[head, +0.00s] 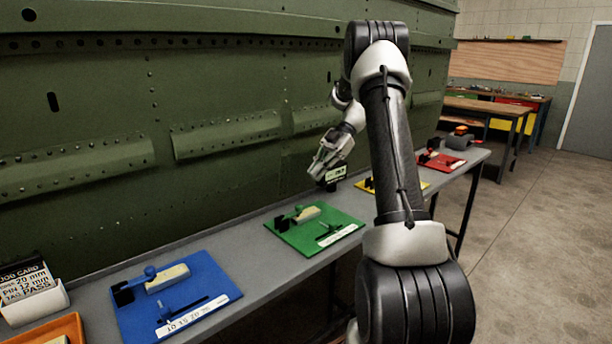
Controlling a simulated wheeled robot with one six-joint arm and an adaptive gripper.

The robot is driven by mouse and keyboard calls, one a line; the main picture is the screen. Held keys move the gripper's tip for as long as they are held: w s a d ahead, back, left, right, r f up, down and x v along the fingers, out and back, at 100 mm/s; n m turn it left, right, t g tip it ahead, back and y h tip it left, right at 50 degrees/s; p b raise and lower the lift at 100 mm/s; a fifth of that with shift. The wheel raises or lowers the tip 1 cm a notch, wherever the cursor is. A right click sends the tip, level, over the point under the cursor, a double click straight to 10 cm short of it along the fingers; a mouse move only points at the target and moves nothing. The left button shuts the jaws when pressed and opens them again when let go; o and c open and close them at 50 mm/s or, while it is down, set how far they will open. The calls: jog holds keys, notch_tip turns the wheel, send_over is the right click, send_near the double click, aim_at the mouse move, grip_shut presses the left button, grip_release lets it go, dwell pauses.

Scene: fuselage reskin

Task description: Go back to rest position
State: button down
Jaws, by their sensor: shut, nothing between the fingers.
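My gripper (320,172) is shut and empty in the head view. It hangs above the back edge of the long grey bench (262,243), close to the green fuselage panel (225,85). My arm rises in front of the bench and bends over to the gripper. A small dark device with a pale display (335,173) stands just right of the fingertips; I cannot tell whether they touch it.
Blue (205,277), green (290,236), yellow (366,185) and red (432,168) mats with tools line the bench. A job card (25,280) and orange tray (50,332) are at left. My arm partly hides the yellow mat. Open floor (540,230) lies right.

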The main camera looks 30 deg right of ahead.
jog(key=shift+w+d, duration=0.1)
jog(key=shift+d, duration=0.6)
notch_tip(320, 180, down, 5)
jog(key=s+d+m+h, duration=0.2)
jog(key=s+m, duration=0.1)
jog(key=m, duration=0.9)
jog(key=s+a+r+m+t+h, duration=0.2)
jog(key=s+a+r+m, duration=0.1)
jog(key=s, duration=0.6)
jog(key=s+a+r+m+t+h, duration=0.2)
jog(key=s+a+r, duration=0.4)
jog(key=s, duration=0.3)
jog(key=s+a+r+m+t+h, duration=0.2)
jog(key=s+a+r+m+h, duration=0.1)
jog(key=s, duration=0.6)
jog(key=shift+a+r+m+h, duration=0.3)
jog(key=shift+a+r+m, duration=0.5)
jog(key=shift+r, duration=0.25)
